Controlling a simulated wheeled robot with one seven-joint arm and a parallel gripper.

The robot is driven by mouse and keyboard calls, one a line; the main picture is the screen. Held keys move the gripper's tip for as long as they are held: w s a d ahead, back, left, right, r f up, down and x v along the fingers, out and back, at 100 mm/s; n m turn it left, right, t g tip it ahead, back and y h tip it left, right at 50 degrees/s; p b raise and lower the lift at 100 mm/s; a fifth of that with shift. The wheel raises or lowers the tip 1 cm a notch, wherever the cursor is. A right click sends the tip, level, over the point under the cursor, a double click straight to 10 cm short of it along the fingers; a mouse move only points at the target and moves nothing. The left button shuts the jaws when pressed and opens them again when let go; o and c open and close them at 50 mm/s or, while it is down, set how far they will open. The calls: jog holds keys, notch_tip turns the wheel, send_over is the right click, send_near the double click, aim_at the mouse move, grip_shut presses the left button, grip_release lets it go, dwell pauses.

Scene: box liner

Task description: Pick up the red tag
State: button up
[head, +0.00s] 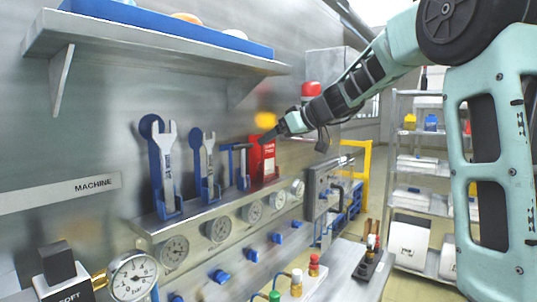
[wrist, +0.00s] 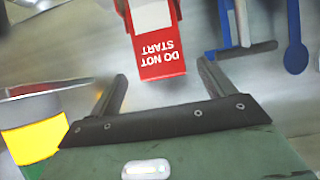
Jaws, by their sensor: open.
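The red tag (head: 262,158) is at the right end of the metal ledge on the wall panel in the head view, beside the blue tool holders. In the wrist view the tag (wrist: 158,55) shows upside down, with white "DO NOT START" lettering and a white area above it. My gripper (head: 270,138) is close in front of the tag in the head view. In the wrist view my gripper (wrist: 162,78) is open, with its fingers apart and the tag's lettered end in line with the gap between them. Nothing is held. The head view does not show whether the fingers touch the tag.
Wrenches in blue holders (head: 163,170) stand left of the tag, with a blue tool (wrist: 225,30) close beside it. Round gauges (head: 218,229) line the panel below. A metal shelf (head: 150,50) overhangs above. A yellow object (wrist: 32,140) is near my gripper.

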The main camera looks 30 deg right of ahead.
aim_at(268, 158)
jog(key=shift+p+x, duration=0.75)
jog(key=shift+x, duration=1.05)
jog(key=c, duration=1.1)
jog(key=shift+o, duration=0.2)
jog(key=shift+a, duration=0.1)
